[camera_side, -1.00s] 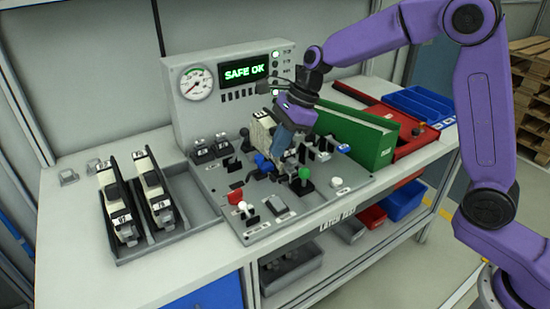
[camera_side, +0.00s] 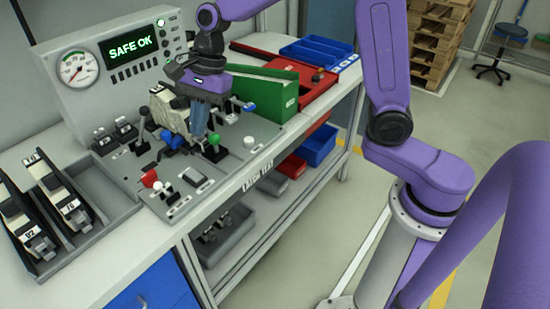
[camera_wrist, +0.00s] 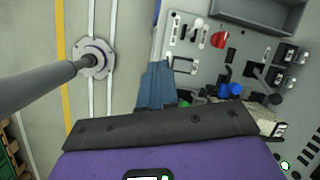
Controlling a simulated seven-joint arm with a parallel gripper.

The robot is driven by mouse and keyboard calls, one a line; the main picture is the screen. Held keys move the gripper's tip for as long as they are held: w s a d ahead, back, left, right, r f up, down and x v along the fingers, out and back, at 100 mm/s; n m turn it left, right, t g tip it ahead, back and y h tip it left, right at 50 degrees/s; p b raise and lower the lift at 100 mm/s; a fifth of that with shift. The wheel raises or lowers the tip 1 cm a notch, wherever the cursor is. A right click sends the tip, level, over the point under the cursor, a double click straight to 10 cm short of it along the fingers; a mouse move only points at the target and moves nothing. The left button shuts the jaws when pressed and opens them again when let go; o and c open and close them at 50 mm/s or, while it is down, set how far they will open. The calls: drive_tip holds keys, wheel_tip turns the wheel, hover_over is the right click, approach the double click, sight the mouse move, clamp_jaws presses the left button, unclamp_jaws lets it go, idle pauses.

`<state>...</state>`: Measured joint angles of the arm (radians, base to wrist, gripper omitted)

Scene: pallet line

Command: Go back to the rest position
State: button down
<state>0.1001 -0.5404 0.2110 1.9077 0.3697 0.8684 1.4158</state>
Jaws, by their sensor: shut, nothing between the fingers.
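My gripper (camera_side: 198,138) is over the control panel (camera_side: 222,183) in the side view, pointing down with its blue fingers together and nothing between them. A cream-coloured block (camera_side: 168,112) stands just left of the fingers. The green-knobbed lever (camera_side: 214,138) is close to the fingertips; I cannot tell whether they touch. In the wrist view the fingers (camera_wrist: 158,85) are together near the panel's edge, and the dark gripper body hides part of the panel.
Blue (camera_side: 172,139) and red (camera_side: 149,178) knobs stand on the panel. The gauge box (camera_side: 105,86) reads "SAFE OK". A green bin (camera_side: 283,88) stands right of the gripper. A grey tray (camera_side: 95,232) holds two modules at left. Open floor lies in front of the bench.

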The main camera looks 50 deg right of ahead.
drive_tip(key=s+d+n+h, duration=0.1)
drive_tip(key=s+d+n, duration=0.3)
drive_tip(key=s+n, duration=0.4)
drive_tip(key=s+d+f+n+h, duration=0.1)
drive_tip(key=s+d+n, duration=0.4)
drive_tip(key=s+n, duration=0.4)
drive_tip(key=s+d+f+n+h, duration=0.1)
drive_tip(key=s+d+n, duration=0.4)
drive_tip(key=s+n, duration=0.4)
drive_tip(key=shift+s+f, duration=0.2)
drive_tip(key=shift+s, duration=0.7)
